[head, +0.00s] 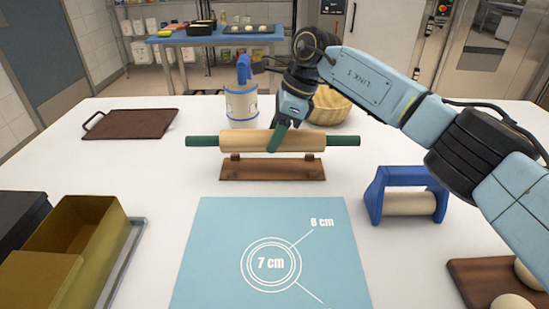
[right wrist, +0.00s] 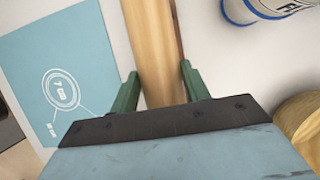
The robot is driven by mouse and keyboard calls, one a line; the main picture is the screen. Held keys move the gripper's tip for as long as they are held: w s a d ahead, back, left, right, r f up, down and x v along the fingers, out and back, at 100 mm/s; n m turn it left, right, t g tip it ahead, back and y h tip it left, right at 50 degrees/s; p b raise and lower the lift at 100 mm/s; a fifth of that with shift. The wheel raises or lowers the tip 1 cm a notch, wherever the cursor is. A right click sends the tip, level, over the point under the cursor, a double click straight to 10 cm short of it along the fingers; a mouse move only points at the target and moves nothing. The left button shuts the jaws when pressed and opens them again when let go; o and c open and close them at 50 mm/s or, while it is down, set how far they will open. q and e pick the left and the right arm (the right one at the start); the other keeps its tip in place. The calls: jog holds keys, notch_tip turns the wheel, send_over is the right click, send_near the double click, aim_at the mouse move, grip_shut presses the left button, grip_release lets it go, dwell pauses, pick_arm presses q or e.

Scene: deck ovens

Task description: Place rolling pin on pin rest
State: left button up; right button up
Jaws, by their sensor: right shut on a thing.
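The rolling pin (head: 240,141) has a light wooden barrel and dark green handles. It lies level, left to right, directly over the brown wooden pin rest (head: 272,170) in the head view. I cannot tell whether the pin touches the rest's two supports. My right gripper (head: 281,131) is shut on the pin's barrel, right of its middle. In the right wrist view the barrel (right wrist: 152,50) runs between the two green fingers (right wrist: 160,88), and a thin brown edge shows beside it. My left gripper is not in view.
A blue mat (head: 215,255) with printed circles lies in front of the rest. A white-and-blue canister (head: 241,104) and a woven basket (head: 330,106) stand close behind the pin. A blue-framed roller (head: 408,203) is at right, a brown board (head: 131,124) at left, yellowish tins (head: 95,240) at front left.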

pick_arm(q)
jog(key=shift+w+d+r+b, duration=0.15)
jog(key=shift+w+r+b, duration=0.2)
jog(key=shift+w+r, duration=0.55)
pick_arm(e)
jog(key=shift+f, duration=2.3)
jog(key=shift+f, duration=0.1)
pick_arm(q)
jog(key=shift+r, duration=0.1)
pick_arm(e)
jog(key=o, duration=1.3)
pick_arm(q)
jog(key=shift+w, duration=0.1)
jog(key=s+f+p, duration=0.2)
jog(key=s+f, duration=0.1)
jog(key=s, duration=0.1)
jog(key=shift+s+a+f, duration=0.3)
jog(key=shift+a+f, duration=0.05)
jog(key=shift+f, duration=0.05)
pick_arm(e)
jog(key=v, duration=1.2)
